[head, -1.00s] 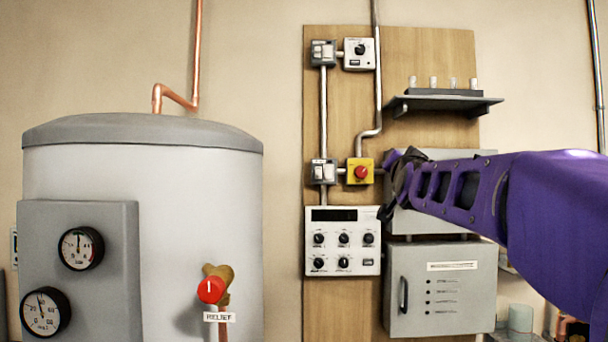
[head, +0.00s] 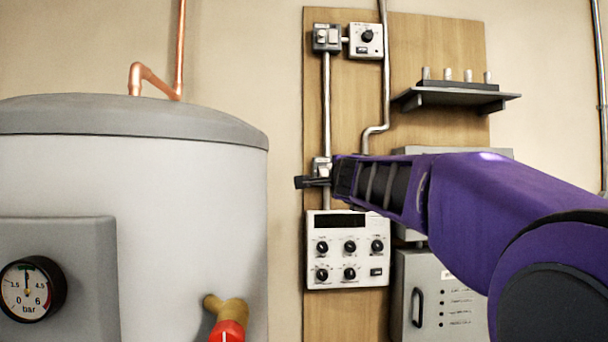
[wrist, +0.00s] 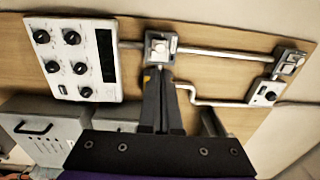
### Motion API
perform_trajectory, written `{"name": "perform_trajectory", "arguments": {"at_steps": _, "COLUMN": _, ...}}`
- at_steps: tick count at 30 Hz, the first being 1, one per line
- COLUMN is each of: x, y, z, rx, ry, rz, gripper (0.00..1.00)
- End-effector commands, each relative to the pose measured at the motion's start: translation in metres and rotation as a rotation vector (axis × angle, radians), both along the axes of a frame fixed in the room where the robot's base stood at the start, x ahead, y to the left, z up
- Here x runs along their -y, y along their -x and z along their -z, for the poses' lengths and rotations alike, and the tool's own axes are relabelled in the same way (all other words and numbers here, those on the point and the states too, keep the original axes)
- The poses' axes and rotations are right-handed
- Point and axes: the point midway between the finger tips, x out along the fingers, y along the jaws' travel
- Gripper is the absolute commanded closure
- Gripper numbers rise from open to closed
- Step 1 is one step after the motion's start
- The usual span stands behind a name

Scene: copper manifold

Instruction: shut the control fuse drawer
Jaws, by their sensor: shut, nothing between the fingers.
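I cannot pick out the control fuse drawer by any label. A grey box (head: 455,152) on the wooden board is mostly hidden behind my arm, so I cannot see whether it has an open drawer. Below it is a grey cabinet (head: 405,325) with a dark handle and a white label; it also shows in the wrist view (wrist: 45,148). My gripper (head: 299,182) is shut and empty, left of both boxes. In the wrist view its fingertips (wrist: 158,72) are in front of or close to a small switch box (wrist: 161,47); contact cannot be told.
A white control panel (head: 347,270) with several knobs sits below my gripper. A shelf (head: 450,99) carrying several pale cylinders juts out above my arm. A large tank (head: 180,190) with a gauge and a red-handled valve (head: 229,330) stands left. Metal conduit (head: 326,110) runs up the board.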

Motion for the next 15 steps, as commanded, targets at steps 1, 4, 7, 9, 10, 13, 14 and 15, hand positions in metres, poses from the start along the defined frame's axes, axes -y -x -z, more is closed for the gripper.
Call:
{"name": "perform_trajectory", "arguments": {"at_steps": 1, "x": 0.0, "y": -0.009, "z": 0.0, "rx": -0.002, "ry": -0.003, "rz": -0.001, "gripper": 1.0}}
{"name": "perform_trajectory", "arguments": {"at_steps": 4, "x": 0.0, "y": -0.026, "z": -0.001, "rx": -0.001, "ry": -0.003, "rz": -0.002, "gripper": 1.0}}
{"name": "perform_trajectory", "arguments": {"at_steps": 7, "x": 0.0, "y": -0.044, "z": -0.002, "rx": -0.002, "ry": -0.003, "rz": -0.001, "gripper": 1.0}}
{"name": "perform_trajectory", "arguments": {"at_steps": 9, "x": 0.0, "y": -0.056, "z": -0.003, "rx": -0.002, "ry": -0.003, "rz": -0.002, "gripper": 1.0}}
{"name": "perform_trajectory", "arguments": {"at_steps": 10, "x": 0.0, "y": -0.061, "z": -0.002, "rx": -0.002, "ry": -0.003, "rz": -0.002, "gripper": 1.0}}
{"name": "perform_trajectory", "arguments": {"at_steps": 13, "x": 0.001, "y": -0.078, "z": -0.004, "rx": -0.002, "ry": -0.002, "rz": -0.001, "gripper": 1.0}}
{"name": "perform_trajectory", "arguments": {"at_steps": 14, "x": 0.001, "y": -0.083, "z": -0.004, "rx": -0.002, "ry": -0.002, "rz": 0.0, "gripper": 1.0}}
{"name": "perform_trajectory", "arguments": {"at_steps": 15, "x": 0.001, "y": -0.089, "z": -0.004, "rx": -0.002, "ry": -0.003, "rz": 0.0, "gripper": 1.0}}
